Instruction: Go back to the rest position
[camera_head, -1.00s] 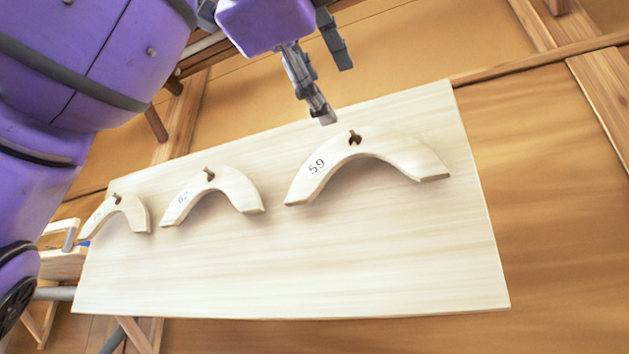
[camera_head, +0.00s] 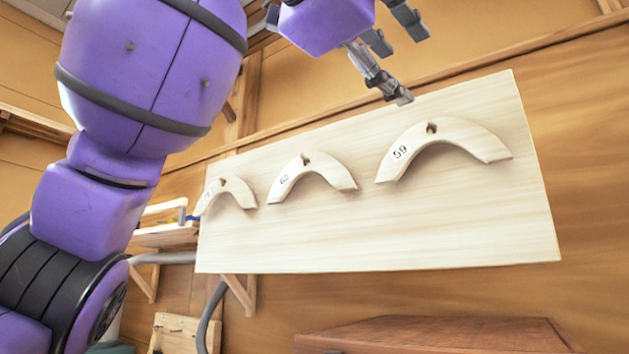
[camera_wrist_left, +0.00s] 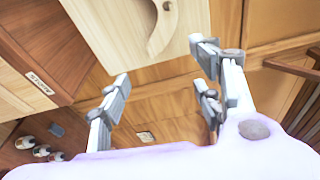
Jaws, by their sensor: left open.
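My left gripper (camera_head: 408,64) is at the top of the head view, with its fingers apart and nothing between them. One fingertip lies just above the upper edge of the pale board (camera_head: 480,235), close to the arched wooden piece marked 59 (camera_head: 462,132); I cannot tell whether they are touching, but the piece hangs clear of the jaws. In the left wrist view the open gripper (camera_wrist_left: 163,72) shows the wall between its fingers, and the board (camera_wrist_left: 105,22) is beyond them. My right gripper is not in view.
Two smaller arched pieces hang on the board, a middle one (camera_head: 312,172) and a left one (camera_head: 228,192). A wooden shelf (camera_head: 165,236) stands left of the board, partly behind my arm. A brown wooden top (camera_head: 430,338) is below.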

